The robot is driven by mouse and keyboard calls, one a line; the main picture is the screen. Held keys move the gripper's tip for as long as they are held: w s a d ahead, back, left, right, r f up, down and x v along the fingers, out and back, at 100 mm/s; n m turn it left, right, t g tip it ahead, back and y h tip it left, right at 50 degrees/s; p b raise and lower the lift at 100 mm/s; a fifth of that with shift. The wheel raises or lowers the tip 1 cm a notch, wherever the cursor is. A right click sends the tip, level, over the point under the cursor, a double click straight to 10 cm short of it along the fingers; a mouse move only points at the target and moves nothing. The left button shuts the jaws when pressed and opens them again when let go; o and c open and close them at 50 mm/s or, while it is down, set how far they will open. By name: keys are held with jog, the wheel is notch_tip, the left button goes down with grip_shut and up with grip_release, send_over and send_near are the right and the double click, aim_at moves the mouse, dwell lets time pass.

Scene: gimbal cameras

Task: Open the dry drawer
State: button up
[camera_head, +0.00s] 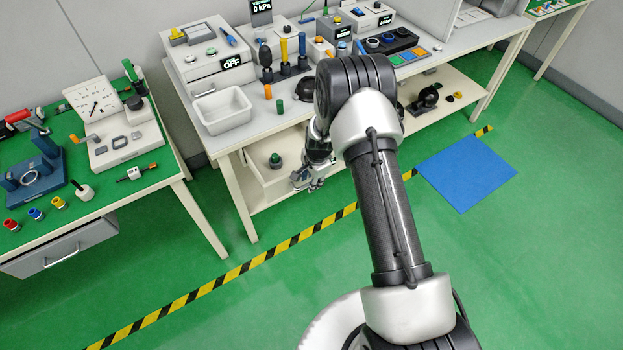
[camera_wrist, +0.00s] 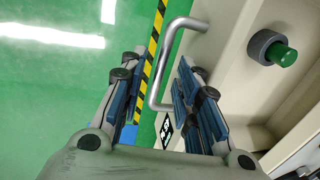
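The dry drawer (camera_head: 258,178) is a cream, open-topped box under the middle table, with a dark, green-capped item (camera_head: 275,160) inside. In the wrist view the drawer (camera_wrist: 225,75) fills the right side, and the green-capped item (camera_wrist: 272,50) shows in it. A silver bar handle (camera_wrist: 167,60) stands out from the drawer front, beside a small black-and-white label (camera_wrist: 166,132) that is hard to read. My gripper (camera_wrist: 160,98) is open, with one finger on each side of the handle; contact is not clear. The gripper (camera_head: 313,182) is at the drawer front in the head view.
A white tray (camera_head: 224,108) and several instruments stand on the table above. A grey drawer (camera_head: 62,250) hangs under the left table. A blue mat (camera_head: 466,172) and a striped floor line (camera_head: 232,275) lie on open green floor.

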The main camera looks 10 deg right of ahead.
notch_tip(320, 180, up, 12)
jog(key=s, duration=0.2)
jog(key=shift+d, duration=0.35)
jog(key=shift+f, duration=0.1)
dwell(0.3)
jog(key=s+a+r+n, duration=0.15)
jog(key=s+r, duration=0.25)
jog(key=r, duration=0.4)
jog(key=s+d+r+n+t, duration=0.1)
jog(key=s+r+n, duration=0.2)
jog(key=s+r, duration=0.35)
jog(key=s+a+r+n, duration=0.1)
jog(key=s+r+n, duration=0.15)
jog(key=r, duration=0.65)
jog(key=s+r+n, duration=0.3)
jog(key=s, duration=0.6)
jog(key=s+r+n+t, duration=0.1)
jog(key=s+r+n, duration=0.2)
jog(key=s, duration=0.7)
jog(key=shift+s+n+t+h, duration=0.3)
jog(key=shift+n+h, duration=0.1)
jog(key=shift+n, duration=0.2)
